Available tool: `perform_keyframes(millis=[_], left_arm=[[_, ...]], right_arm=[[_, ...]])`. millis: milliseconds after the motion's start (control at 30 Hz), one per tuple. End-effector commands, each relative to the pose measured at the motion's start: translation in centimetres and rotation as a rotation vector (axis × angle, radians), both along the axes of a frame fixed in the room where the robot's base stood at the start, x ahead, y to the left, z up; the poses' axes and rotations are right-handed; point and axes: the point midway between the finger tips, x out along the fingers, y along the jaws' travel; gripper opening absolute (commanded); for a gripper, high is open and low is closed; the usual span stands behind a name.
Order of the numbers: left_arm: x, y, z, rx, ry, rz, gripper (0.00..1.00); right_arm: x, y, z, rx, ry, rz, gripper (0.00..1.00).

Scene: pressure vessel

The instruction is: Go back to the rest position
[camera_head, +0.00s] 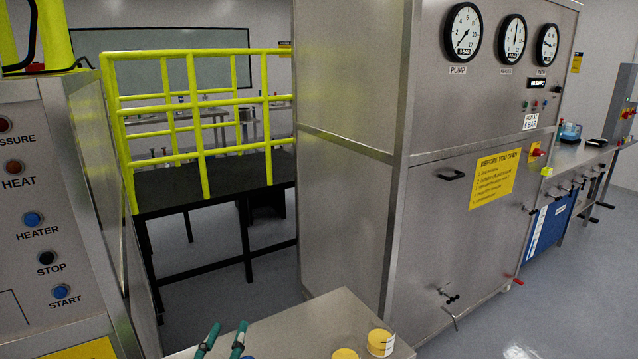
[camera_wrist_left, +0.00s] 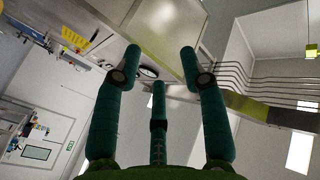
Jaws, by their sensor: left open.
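My left gripper (camera_head: 228,327) shows at the bottom edge of the head view, with the tips of two green fingers in front of the grey metal table top (camera_head: 290,328). In the left wrist view my left gripper (camera_wrist_left: 161,62) shows three green fingers standing well apart with nothing between them, so it is open and empty. The wrist camera looks steeply up and tilted, toward the ceiling and walls. My right gripper is in neither view.
Two yellow-topped pieces (camera_head: 380,342) (camera_head: 345,354) sit on the near table. A steel cabinet with round gauges (camera_head: 462,32) stands right of centre. A control panel (camera_head: 35,220) stands at left. A yellow railing (camera_head: 200,105) surrounds a black platform. Grey floor (camera_head: 590,290) is open at right.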

Motion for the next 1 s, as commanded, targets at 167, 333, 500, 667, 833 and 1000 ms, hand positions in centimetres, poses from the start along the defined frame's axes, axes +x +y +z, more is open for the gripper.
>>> perform_keyframes(millis=[167, 333, 500, 667, 833, 1000], left_arm=[[-5.3, 4.6, -11.7, -0.054, 0.509, 0.164, 0.42], [-11.9, 5.6, -18.4, -0.059, 0.866, 0.192, 0.42], [-17.8, 5.5, -22.0, -0.058, 1.127, 0.172, 0.42], [-23.3, 5.1, -23.9, -0.051, 1.337, 0.128, 0.42], [-22.9, 4.9, -28.0, -0.044, 1.376, 0.122, 0.42], [-22.6, 4.8, -33.0, -0.040, 1.399, 0.122, 0.42]], right_arm=[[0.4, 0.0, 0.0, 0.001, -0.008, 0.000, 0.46], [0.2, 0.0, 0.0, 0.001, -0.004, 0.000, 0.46], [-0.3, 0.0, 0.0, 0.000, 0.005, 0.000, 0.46], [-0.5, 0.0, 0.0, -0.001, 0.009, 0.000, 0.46], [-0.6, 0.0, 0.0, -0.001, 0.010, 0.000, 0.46], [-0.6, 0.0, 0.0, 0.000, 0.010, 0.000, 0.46]])
